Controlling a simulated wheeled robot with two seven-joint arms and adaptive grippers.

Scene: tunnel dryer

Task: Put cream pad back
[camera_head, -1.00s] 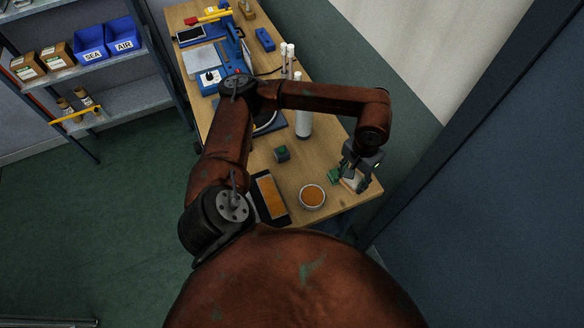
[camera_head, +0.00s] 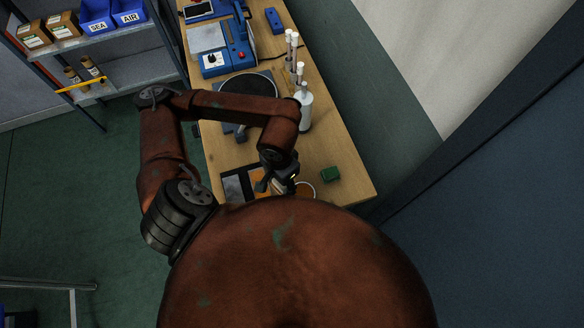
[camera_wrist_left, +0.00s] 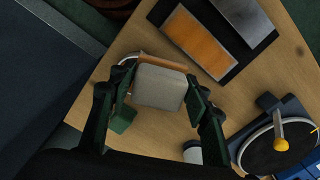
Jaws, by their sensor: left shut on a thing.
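The cream pad (camera_wrist_left: 160,86) is a pale block with a brown edge showing along its far side. My left gripper (camera_wrist_left: 154,92) is shut on it, with a dark green finger at each side. In the head view my left gripper (camera_head: 277,184) is low over the near end of the table, beside the black tray (camera_head: 231,187). The pad is hard to make out there. In the wrist view the tray (camera_wrist_left: 229,67) holds an orange-brown strip and a grey strip, apart from the pad. My right gripper is not in view.
A white-rimmed bowl (camera_head: 311,188) is partly hidden by my body; the held pad covers most of it in the wrist view. A green block (camera_head: 330,174) lies to its right. A white bottle (camera_head: 305,112) and a dark round plate (camera_head: 250,86) stand farther back.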

